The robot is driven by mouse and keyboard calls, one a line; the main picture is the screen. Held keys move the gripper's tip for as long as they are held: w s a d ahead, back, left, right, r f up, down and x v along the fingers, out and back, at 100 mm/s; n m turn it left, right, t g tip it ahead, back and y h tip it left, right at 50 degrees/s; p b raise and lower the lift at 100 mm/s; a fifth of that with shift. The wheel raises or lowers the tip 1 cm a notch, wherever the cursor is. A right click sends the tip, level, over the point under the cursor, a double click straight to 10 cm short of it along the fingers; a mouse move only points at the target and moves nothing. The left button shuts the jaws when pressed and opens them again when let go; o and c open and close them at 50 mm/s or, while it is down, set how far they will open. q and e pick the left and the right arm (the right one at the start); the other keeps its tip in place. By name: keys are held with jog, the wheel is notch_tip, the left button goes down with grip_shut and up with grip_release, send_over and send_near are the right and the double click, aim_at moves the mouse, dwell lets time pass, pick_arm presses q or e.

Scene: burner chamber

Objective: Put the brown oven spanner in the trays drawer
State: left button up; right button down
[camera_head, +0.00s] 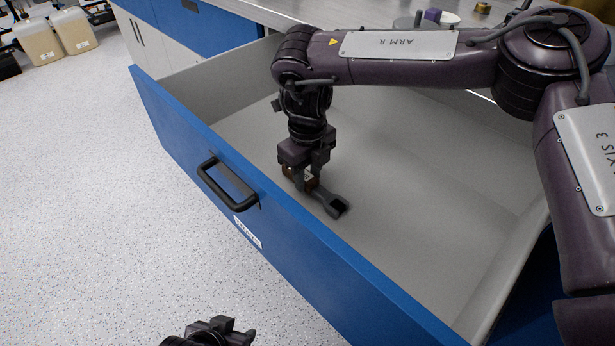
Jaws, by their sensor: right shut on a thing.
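The trays drawer (420,304) is pulled open, with a blue front, a black handle (228,184) and a grey interior that looks otherwise empty. My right gripper (306,180) reaches down into the drawer and is shut on the brown oven spanner (328,199). The spanner's dark forked end points toward the lower right, close to the drawer floor; I cannot tell whether it touches. Part of its handle is hidden by the fingers. My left gripper (236,332) is at the bottom edge, outside the drawer front, mostly cut off.
A worktop (290,8) runs behind the drawer, with a purple block (432,15) and small items at its back. Two yellowish canisters (58,36) stand on the floor at the upper left. The speckled floor (90,200) left of the drawer is clear.

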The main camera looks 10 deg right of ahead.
aim_at(307, 177)
pick_arm(q)
jog(key=shift+d+r, duration=0.1)
pick_arm(e)
jog(key=shift+f, duration=0.2)
jog(key=c, duration=1.1)
grip_release()
jog(key=shift+o, duration=0.2)
pick_arm(q)
jog(key=shift+s+a+r+n+g+y+p, duration=0.1)
jog(key=shift+s+a+g+y+p, duration=0.2)
jog(key=shift+a+p, duration=0.3)
jog(key=shift+s+a+r+n+g+y+p, duration=0.1)
jog(key=shift+s+a+g+y+p, duration=0.2)
jog(key=shift+a+p, duration=0.35)
jog(key=shift+s+a+r+n+g+y+p, duration=0.1)
jog(key=shift+s+a+g+y+p, duration=0.1)
jog(key=shift+a+g+p, duration=0.4)
pick_arm(e)
notch_tip(307, 177, up, 12)
pick_arm(q)
jog(key=shift+w+a+f, duration=0.1)
jog(key=shift+a, duration=0.05)
pick_arm(e)
jog(key=shift+r, duration=0.15)
